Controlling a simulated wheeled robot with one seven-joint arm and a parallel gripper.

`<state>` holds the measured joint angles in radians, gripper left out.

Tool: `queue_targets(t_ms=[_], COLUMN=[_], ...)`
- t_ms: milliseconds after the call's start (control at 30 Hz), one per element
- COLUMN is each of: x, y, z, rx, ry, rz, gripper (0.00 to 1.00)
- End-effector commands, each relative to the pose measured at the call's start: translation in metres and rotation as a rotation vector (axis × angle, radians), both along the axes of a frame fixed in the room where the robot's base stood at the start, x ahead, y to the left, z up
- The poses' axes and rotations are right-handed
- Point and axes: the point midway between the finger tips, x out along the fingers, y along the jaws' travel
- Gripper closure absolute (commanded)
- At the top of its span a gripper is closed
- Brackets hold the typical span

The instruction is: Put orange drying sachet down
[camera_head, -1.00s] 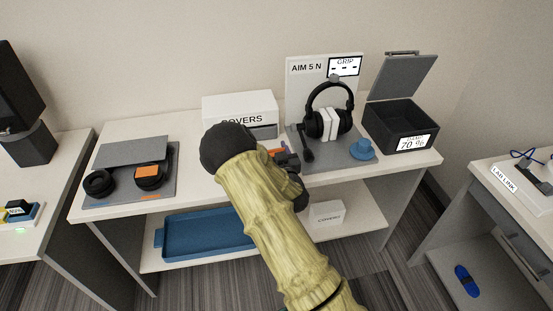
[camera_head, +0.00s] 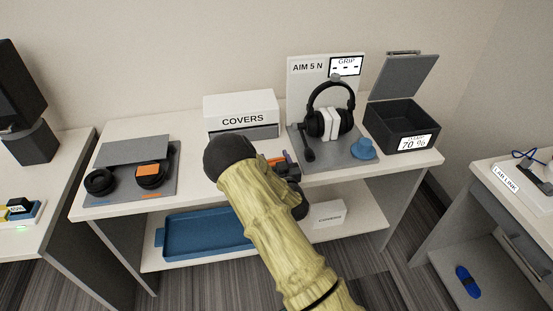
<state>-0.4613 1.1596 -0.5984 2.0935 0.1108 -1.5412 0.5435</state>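My gripper (camera_head: 287,164) is dark and sits over the front middle of the white table, partly hidden behind my tan forearm. A small patch of orange (camera_head: 275,161) shows at its fingers; this may be the orange drying sachet, but too little shows to tell whether the fingers are closed on it. Another orange square (camera_head: 151,170) lies on the right ear cup of the headset on the grey mat (camera_head: 110,194) at the table's left.
A white COVERS box (camera_head: 240,106) stands behind my gripper. To the right are a headphone stand (camera_head: 307,85) with black headphones (camera_head: 331,88), a blue round item (camera_head: 363,149) and an open dark box (camera_head: 388,130). A blue tray (camera_head: 205,233) is on the lower shelf.

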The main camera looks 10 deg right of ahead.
Motion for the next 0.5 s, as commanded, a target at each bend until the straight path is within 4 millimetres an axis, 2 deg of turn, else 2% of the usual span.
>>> queue_targets(t_ms=[33, 67, 267, 500], x=[0.000, 0.000, 0.000, 0.000], y=[0.001, 0.001, 0.003, 0.014], z=[0.001, 0.001, 0.001, 0.000], rx=[0.000, 0.000, 0.000, -0.003], ry=[0.000, 0.000, 0.000, 0.001], rz=[0.001, 0.001, 0.005, 0.022], gripper=[0.30, 0.24, 0.24, 0.24])
